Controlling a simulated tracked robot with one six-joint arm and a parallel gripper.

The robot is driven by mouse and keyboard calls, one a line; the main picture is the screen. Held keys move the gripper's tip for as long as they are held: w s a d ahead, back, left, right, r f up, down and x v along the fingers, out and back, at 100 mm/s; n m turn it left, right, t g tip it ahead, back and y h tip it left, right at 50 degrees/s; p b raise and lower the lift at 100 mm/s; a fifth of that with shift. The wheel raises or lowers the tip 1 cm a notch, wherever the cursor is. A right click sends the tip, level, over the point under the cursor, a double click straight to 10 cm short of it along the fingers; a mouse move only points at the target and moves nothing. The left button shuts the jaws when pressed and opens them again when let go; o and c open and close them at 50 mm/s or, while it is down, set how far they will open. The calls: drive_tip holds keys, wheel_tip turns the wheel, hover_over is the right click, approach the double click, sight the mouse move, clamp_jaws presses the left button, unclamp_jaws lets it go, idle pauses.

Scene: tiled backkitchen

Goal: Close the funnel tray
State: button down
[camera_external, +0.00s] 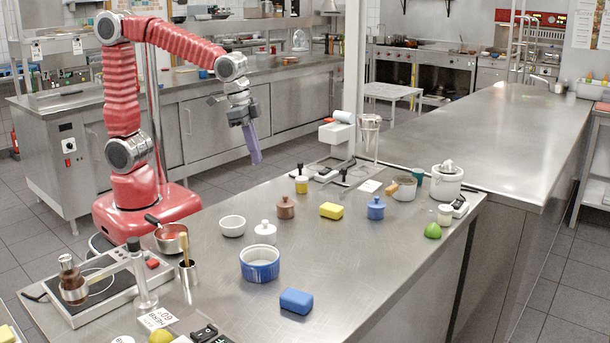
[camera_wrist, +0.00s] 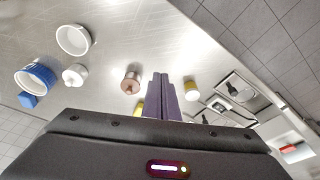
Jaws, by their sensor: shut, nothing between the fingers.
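The funnel stand shows in the external view, with a clear funnel (camera_external: 370,122) held upright at the back right of the near counter. A white tray-like box (camera_external: 337,133) sits beside it on a white post and base. I cannot tell for sure how far the tray is pulled out. My gripper (camera_external: 256,158) hangs in the air left of the stand, its purple fingers pointing down and together, touching nothing. In the wrist view the fingers (camera_wrist: 160,78) show shut and empty over the counter; the funnel is not clearly seen there.
A white mug (camera_external: 404,188) stands to the right. The air around my gripper is clear.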

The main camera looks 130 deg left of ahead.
sight(348, 181)
drive_tip(key=w+a+n, duration=0.2)
drive_tip(key=w+a, duration=0.2)
drive_tip(key=a, duration=0.5)
drive_tip(key=w+a+f+n+y, duration=0.1)
drive_tip(key=w+a, duration=0.3)
drive_tip(key=a, duration=0.5)
drive_tip(key=w+a+f+n, duration=0.1)
drive_tip(key=w+a+n, duration=0.2)
drive_tip(key=a, duration=0.6)
drive_tip(key=shift+w+a+g+y, duration=0.15)
drive_tip(key=shift+w+a+g, duration=0.05)
drive_tip(key=shift+w, duration=0.2)
drive_tip(key=shift+w+a+g+y, duration=0.15)
drive_tip(key=shift+w+g, duration=0.05)
drive_tip(key=shift+w, duration=0.15)
drive_tip(key=shift+n, duration=0.8)
drive_tip(key=r, duration=0.1)
drive_tip(key=a+r, duration=0.1)
drive_tip(key=w+r, duration=0.1)
drive_tip(key=shift+a+r, duration=0.15)
drive_tip(key=shift+r, duration=0.25)
drive_tip(key=shift+f, duration=0.1)
